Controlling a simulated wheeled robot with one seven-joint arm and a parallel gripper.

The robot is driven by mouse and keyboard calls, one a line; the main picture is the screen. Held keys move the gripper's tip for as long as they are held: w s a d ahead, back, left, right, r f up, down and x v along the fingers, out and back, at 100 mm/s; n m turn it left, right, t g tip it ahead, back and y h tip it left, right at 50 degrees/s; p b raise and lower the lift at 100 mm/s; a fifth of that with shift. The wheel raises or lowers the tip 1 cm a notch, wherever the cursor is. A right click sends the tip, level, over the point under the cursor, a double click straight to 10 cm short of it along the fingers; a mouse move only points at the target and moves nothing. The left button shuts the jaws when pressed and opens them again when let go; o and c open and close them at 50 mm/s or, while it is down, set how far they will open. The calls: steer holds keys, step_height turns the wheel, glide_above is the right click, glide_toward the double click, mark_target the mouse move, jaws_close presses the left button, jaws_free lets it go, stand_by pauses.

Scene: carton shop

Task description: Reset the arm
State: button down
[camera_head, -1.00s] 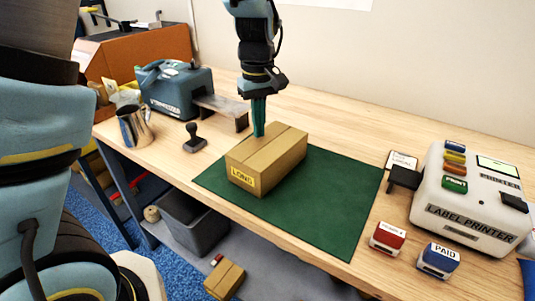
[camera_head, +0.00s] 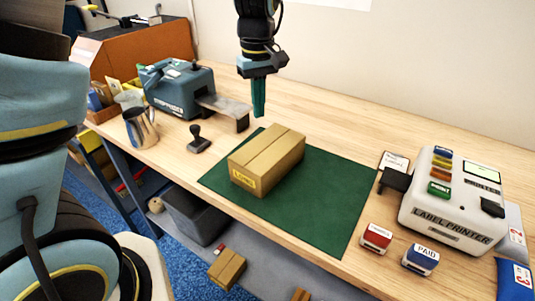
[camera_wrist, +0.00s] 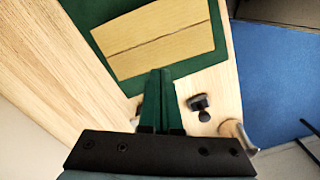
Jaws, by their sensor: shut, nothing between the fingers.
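My gripper (camera_head: 258,112) is shut and empty. Its green fingers point down, above and behind the carton, apart from it. The carton (camera_head: 268,158) is a closed brown box with a yellow label on its front, lying on the green mat (camera_head: 325,205). In the wrist view the shut fingers (camera_wrist: 161,75) reach toward the edge of the carton (camera_wrist: 150,38), whose top seam shows.
A blue tape machine (camera_head: 178,88), a metal jug (camera_head: 140,128) and a black hand stamp (camera_head: 198,140) stand left. A label printer (camera_head: 450,205), a red stamp (camera_head: 376,238) and a blue PAID stamp (camera_head: 420,259) stand right. Bare wood lies behind the mat.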

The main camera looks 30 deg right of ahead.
steer(key=w+a, duration=0.2)
steer(key=a, duration=0.7)
steer(key=w+a, duration=0.3)
steer(key=a, duration=0.7)
steer(key=s+a+m+t, duration=0.1)
steer(key=s+a, duration=0.2)
steer(key=a, duration=1)
steer(key=shift+s+a+f+t, duration=0.3)
steer(key=shift+s+f, duration=0.1)
steer(key=shift+f, duration=0.05)
steer(key=c, duration=1.6)
jaws_free()
